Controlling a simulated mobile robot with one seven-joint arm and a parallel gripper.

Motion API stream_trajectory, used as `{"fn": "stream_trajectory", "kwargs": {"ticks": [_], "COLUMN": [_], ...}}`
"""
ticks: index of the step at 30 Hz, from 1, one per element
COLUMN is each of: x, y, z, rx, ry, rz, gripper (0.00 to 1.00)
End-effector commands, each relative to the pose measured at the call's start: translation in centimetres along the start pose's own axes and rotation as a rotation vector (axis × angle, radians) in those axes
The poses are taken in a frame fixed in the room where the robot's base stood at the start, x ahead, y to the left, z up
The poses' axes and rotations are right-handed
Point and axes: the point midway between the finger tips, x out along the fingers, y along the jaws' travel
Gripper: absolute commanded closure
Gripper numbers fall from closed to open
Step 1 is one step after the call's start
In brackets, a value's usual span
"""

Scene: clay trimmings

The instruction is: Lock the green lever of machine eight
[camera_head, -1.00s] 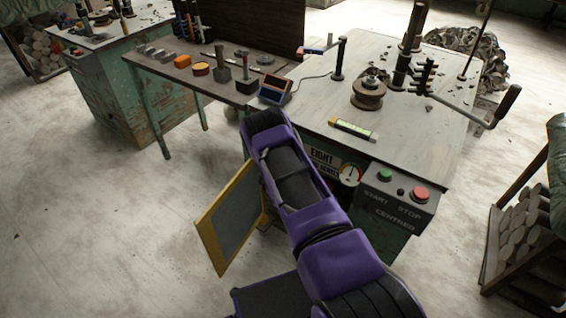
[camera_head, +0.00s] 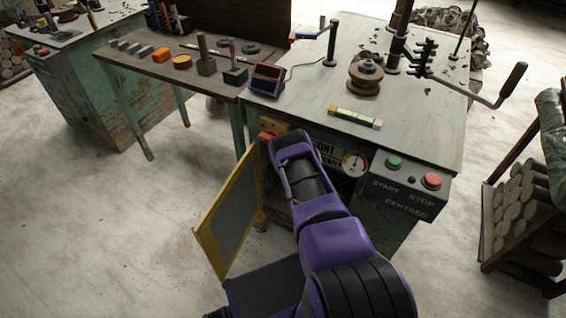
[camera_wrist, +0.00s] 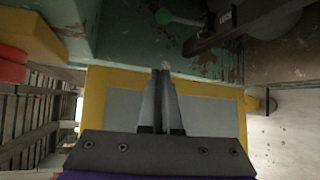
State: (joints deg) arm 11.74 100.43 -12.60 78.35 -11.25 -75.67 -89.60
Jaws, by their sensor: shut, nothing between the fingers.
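Machine eight (camera_head: 345,193) stands ahead, its sign partly hidden by my purple arm. The green ball knob of the lever (camera_wrist: 163,16) shows at the top of the wrist view, on a thin grey stem leading to a dark bar marked LOCK (camera_wrist: 225,17). My gripper (camera_wrist: 161,73) is shut and empty, below the knob in the picture and apart from it. The lever and my gripper are hidden in the head view. A yellow-framed grey panel (camera_wrist: 205,98) lies behind my fingers in the wrist view; it stands open beside the machine in the head view (camera_head: 207,234).
A red and yellow switch box (camera_head: 272,126) sits on the machine's left corner, also at the left of the wrist view (camera_wrist: 28,33). Start and stop buttons (camera_head: 431,180) are on the right front box. A tool table (camera_head: 130,67) adjoins at left. The floor at left is clear.

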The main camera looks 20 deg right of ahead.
Motion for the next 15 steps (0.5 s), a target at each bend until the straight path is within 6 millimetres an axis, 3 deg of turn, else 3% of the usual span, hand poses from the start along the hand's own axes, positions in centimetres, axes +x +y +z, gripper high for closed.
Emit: {"fn": "stream_trajectory", "kwargs": {"ticks": [5, 15], "x": [1.0, 7.2], "y": [-0.1, -0.3], "z": [0.0, 0.0], "rx": [0.001, 0.001], "ry": [0.000, -0.001], "rz": [0.001, 0.003], "gripper": [1.00, 1.00]}}
